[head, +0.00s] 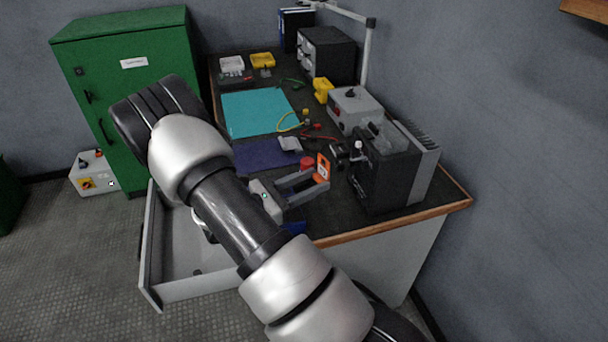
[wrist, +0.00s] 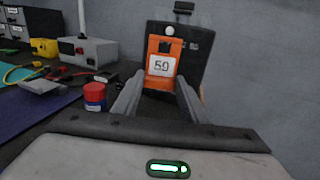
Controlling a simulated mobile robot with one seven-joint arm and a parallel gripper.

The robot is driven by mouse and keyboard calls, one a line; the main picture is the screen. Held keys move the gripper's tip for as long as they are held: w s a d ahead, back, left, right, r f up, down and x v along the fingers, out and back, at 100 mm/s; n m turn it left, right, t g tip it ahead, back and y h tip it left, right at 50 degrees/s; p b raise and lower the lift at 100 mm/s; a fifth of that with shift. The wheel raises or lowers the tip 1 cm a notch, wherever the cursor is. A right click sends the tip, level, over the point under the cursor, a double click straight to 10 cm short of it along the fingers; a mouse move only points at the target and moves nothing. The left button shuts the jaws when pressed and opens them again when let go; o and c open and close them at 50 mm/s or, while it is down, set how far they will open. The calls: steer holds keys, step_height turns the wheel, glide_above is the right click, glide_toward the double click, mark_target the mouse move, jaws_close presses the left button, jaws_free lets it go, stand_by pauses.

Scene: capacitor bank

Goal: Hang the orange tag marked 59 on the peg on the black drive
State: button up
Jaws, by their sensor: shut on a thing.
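The orange tag (wrist: 160,65) has a white label reading 59. My gripper (wrist: 160,88) is shut on the tag's lower part and holds it upright. In the head view, the tag (head: 323,164) and my gripper (head: 315,181) are above the bench, left of the black drive (head: 385,180). In the wrist view the drive (wrist: 196,48) stands behind the tag and is partly hidden by it. A pale round knob (wrist: 169,31), perhaps the peg's end, shows just above the tag. I cannot tell the gap between tag and peg.
A red-capped jar (wrist: 94,95) stands left of my gripper. A grey box (head: 355,108) with a dark knob is behind the drive. Leads and a cyan mat (head: 258,111) lie farther back. An open drawer (head: 150,255) juts from the bench front.

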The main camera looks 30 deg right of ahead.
steer(key=shift+s+d, duration=0.3)
steer(key=shift+d, duration=0.3)
steer(key=shift+s+d+f+b, duration=0.2)
steer(key=shift+s+d, duration=0.1)
steer(key=shift+d, duration=0.95)
steer(key=shift+s+d+f+b, duration=0.15)
steer(key=shift+s+d+f, duration=0.1)
steer(key=shift+d, duration=1.05)
steer(key=shift+s+d+f+b, duration=0.15)
steer(key=shift+s+d, duration=0.15)
steer(key=shift+d, duration=0.95)
steer(key=o, duration=1.1)
step_height(320, 180, up, 10)
steer(key=p, duration=0.2)
steer(key=shift+p, duration=0.4)
